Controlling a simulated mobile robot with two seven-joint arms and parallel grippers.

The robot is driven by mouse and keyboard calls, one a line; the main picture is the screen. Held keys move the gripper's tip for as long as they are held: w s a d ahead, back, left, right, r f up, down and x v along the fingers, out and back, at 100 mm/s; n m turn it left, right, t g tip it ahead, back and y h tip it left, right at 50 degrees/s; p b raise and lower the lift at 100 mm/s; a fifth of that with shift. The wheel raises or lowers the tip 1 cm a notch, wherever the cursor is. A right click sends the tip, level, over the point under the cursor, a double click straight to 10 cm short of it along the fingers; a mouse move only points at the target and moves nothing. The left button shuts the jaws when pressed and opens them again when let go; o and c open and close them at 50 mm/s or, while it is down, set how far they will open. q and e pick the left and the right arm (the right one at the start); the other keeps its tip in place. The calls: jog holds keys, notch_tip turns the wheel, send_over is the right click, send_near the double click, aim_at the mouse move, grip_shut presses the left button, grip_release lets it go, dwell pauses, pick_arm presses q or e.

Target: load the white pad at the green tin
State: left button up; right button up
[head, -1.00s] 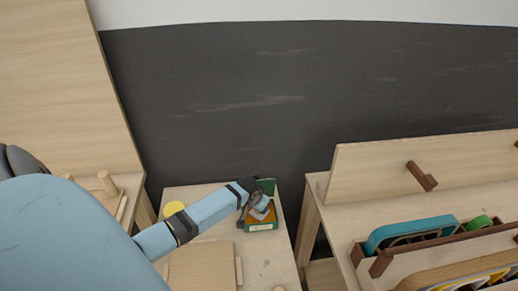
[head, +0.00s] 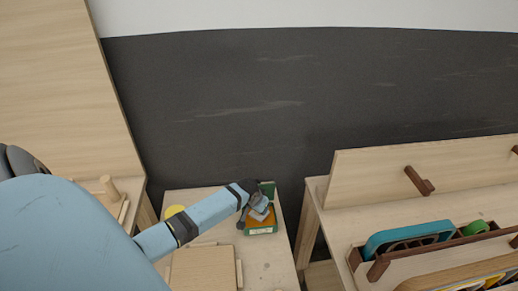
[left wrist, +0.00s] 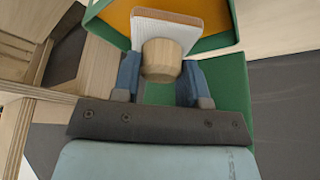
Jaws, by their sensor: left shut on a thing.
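The green tin (head: 262,231) stands open near the back right of the small low table, with an orange surface inside. It also shows at the top of the left wrist view (left wrist: 216,42). My left gripper (left wrist: 160,82) is shut on the wooden knob (left wrist: 162,58) of the white pad (left wrist: 190,32). The pad is over the tin's orange inside. I cannot tell whether they touch. In the head view the gripper (head: 256,208) partly covers the pad and tin. My right gripper is not in view.
A wooden board (head: 203,270) lies on the small table in front of the tin, and a yellow round thing (head: 173,210) is at its left. A bench at right holds a rack with a teal-framed tool (head: 408,237). A dark wall stands behind.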

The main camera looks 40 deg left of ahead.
pick_arm(q)
jog(key=shift+r+p, duration=1.1)
jog(key=shift+r, duration=1.5)
